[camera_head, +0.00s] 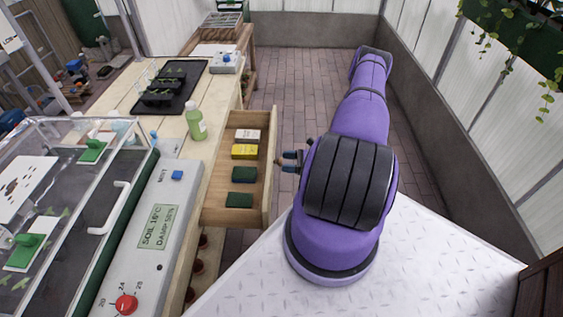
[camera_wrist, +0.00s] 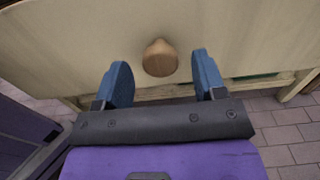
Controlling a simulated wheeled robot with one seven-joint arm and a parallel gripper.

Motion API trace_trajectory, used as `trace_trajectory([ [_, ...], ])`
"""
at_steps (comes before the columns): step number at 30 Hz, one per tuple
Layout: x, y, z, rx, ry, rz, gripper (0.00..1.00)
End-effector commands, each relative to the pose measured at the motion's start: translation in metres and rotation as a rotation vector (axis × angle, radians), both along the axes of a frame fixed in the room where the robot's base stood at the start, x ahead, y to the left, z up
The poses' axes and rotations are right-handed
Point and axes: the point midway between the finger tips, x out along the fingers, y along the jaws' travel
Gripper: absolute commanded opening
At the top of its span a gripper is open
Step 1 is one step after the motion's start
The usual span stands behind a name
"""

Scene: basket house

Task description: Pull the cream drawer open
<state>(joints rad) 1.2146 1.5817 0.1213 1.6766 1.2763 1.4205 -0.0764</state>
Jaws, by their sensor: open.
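The cream drawer (camera_head: 269,195) stands pulled out from the bench, its wooden inside showing. In the wrist view its cream front (camera_wrist: 80,45) fills the upper part, with a round wooden knob (camera_wrist: 160,57) in the middle. My gripper (camera_head: 284,161) is at the drawer's front, on its right side in the head view. In the wrist view my gripper (camera_wrist: 160,75) is open, with one blue finger on each side of the knob. Gaps show between the knob and both fingers. The knob is not clearly visible in the head view.
The drawer holds small boxes, including a yellow box (camera_head: 244,152) and a dark green box (camera_head: 240,200). A green bottle (camera_head: 196,121) stands on the bench near the drawer. A grey control box (camera_head: 158,235) is at the front. Brick floor (camera_head: 305,80) is free beyond the drawer.

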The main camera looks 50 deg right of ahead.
Motion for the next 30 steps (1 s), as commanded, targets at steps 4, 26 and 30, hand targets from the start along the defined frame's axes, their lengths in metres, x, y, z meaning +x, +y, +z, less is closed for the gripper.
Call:
trace_trajectory([
  [4,-0.024,-0.019,0.0,-0.001,0.002,-0.003,0.64],
  [26,-0.062,-0.049,0.0,0.001,0.001,0.0,0.64],
  [30,-0.062,-0.049,0.0,0.001,0.001,0.0,0.64],
])
